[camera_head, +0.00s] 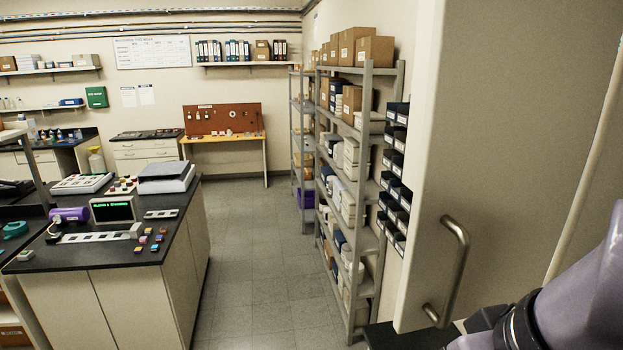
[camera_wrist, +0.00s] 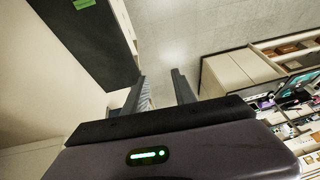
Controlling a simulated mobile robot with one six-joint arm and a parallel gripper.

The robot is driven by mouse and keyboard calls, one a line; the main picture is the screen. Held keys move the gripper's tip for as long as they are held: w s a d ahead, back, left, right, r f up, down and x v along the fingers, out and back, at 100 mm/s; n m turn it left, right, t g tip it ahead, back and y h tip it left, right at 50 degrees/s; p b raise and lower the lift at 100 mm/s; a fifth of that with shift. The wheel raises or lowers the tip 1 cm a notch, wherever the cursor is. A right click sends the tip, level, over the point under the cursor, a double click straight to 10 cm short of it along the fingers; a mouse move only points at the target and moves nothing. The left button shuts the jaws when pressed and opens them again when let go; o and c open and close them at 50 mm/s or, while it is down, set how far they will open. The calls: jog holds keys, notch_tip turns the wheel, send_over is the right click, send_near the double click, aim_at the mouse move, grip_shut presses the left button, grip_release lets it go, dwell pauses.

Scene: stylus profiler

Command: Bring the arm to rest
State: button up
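My gripper (camera_wrist: 158,76) shows in the wrist view with its two dark fingers apart and nothing between them. Pale floor shows beyond the fingertips. A green-lit strip glows on the gripper's body. In the head view, part of my purple-grey arm enters at the lower right corner, close to a pale door or panel. My gripper's fingers cannot be made out in the head view.
A pale door (camera_head: 520,120) with a metal handle (camera_head: 457,265) fills the right. A shelf rack (camera_head: 368,140) stands beyond it. A black-topped bench (camera_head: 110,265) with instruments is at left. Grey floor (camera_head: 262,270) between is clear. A dark slab (camera_wrist: 90,45) is near the fingers.

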jog(key=a+f+m+b, duration=0.2)
jog(key=f+b, duration=0.9)
jog(key=f, duration=0.7)
jog(key=a+f+m+t+b, duration=0.1)
jog(key=a+f+m+b, duration=0.2)
jog(key=f+b, duration=0.9)
jog(key=shift+s+a+f+m+t, duration=0.35)
jog(key=shift+f+m, duration=0.25)
jog(key=shift+f, duration=2.6)
